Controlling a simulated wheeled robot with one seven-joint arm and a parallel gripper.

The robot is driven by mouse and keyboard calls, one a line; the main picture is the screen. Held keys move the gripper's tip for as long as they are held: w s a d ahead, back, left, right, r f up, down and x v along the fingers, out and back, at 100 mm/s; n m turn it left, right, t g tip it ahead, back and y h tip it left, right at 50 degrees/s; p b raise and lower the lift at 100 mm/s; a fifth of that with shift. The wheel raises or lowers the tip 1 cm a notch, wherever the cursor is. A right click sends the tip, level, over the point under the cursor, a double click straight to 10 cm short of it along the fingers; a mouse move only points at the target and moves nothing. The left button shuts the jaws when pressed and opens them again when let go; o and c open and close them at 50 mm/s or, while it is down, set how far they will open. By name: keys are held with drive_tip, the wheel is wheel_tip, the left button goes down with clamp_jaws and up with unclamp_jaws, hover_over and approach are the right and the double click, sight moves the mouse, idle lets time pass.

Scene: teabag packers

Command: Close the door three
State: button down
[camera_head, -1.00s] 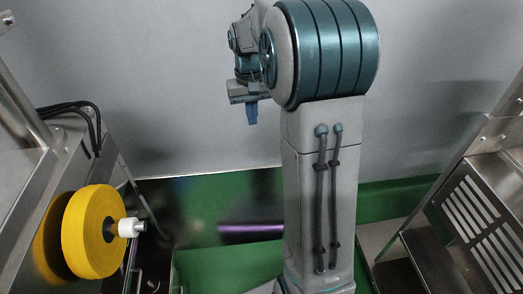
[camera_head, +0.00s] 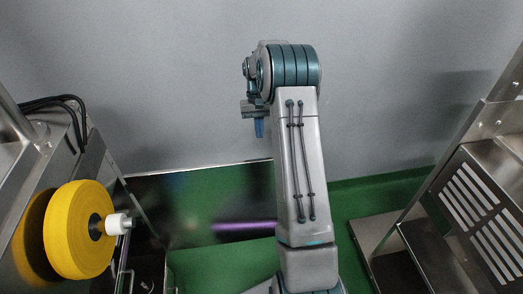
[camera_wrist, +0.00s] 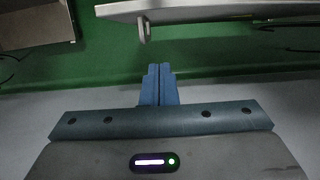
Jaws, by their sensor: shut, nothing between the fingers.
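My gripper (camera_head: 259,128) is at the end of my raised arm, in front of the grey wall in the head view. Its blue fingers point down. In the wrist view my gripper (camera_wrist: 158,70) shows its two blue fingers together, shut with nothing between them. I cannot tell which part is door three. A dark, shiny panel (camera_head: 200,212) stands low behind my arm in the head view, apart from my gripper. In the wrist view a grey metal edge with a small knob (camera_wrist: 145,32) is ahead of the fingertips, not touching them.
A steel machine with a yellow reel (camera_head: 78,230) on a white hub stands at the left. A steel unit with a slotted panel (camera_head: 485,215) stands at the right. Green floor (camera_head: 360,198) shows between them, and a grey wall (camera_head: 170,80) is behind.

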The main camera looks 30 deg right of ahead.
drive_tip(key=s+a+f, duration=0.1)
drive_tip(key=s+f, duration=0.3)
drive_tip(key=s, duration=0.1)
drive_tip(key=shift+a+f, duration=0.15)
drive_tip(key=shift+a, duration=0.1)
idle(0.3)
